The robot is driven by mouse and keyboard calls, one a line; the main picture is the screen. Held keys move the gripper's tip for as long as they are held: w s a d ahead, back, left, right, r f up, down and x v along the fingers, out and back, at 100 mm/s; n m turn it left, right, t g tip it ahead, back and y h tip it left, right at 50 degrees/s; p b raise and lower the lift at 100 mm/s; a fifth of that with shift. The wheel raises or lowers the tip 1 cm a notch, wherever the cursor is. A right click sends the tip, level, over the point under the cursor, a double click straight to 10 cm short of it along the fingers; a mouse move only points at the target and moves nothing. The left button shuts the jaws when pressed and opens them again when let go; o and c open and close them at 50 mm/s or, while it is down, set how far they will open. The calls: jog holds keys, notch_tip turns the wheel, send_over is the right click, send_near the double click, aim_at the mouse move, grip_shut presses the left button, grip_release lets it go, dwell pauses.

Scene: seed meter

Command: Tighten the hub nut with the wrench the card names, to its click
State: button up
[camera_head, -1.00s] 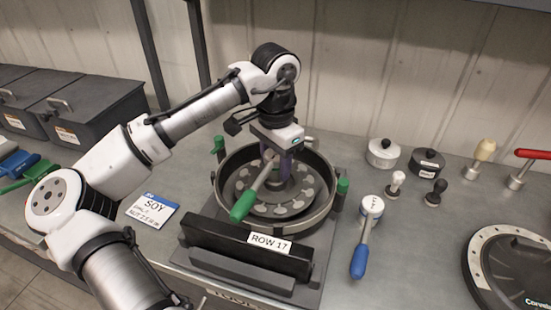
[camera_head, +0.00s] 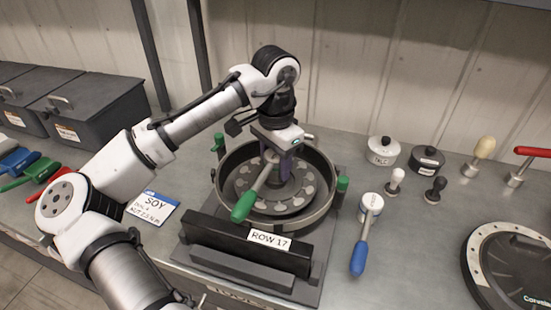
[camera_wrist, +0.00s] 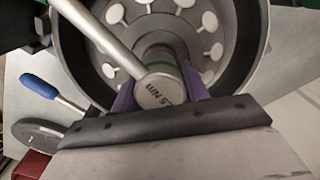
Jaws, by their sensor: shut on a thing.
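My gripper (camera_head: 284,158) is shut on the head of the green-handled wrench (camera_head: 245,205) over the middle of the seed meter (camera_head: 222,180). In the wrist view, the purple fingers of my gripper (camera_wrist: 158,88) sit on both sides of the round wrench head (camera_wrist: 156,93), whose partly readable marking ends in "5 NM". The wrench's shaft runs toward the upper left there. The hub nut is hidden under the wrench head. The card (camera_head: 152,208) reads "SOY" with a nut torque line too small to read surely. A blue-handled wrench (camera_head: 360,255) lies to the right of the meter.
The meter stands on a dark base with a "ROW 17" plate (camera_head: 269,239). Two lidded pots (camera_head: 383,151), several knobs (camera_head: 395,181) and a dark round cover (camera_head: 515,270) lie to the right. Colored handles (camera_head: 20,162) and dark bins (camera_head: 85,110) are at the left.

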jog(key=o, duration=1.9)
jog(key=shift+o, duration=0.2)
jog(key=shift+r, duration=0.1)
notch_tip(320, 180, up, 6)
jog(key=p, duration=0.6)
jog(key=shift+c, duration=0.3)
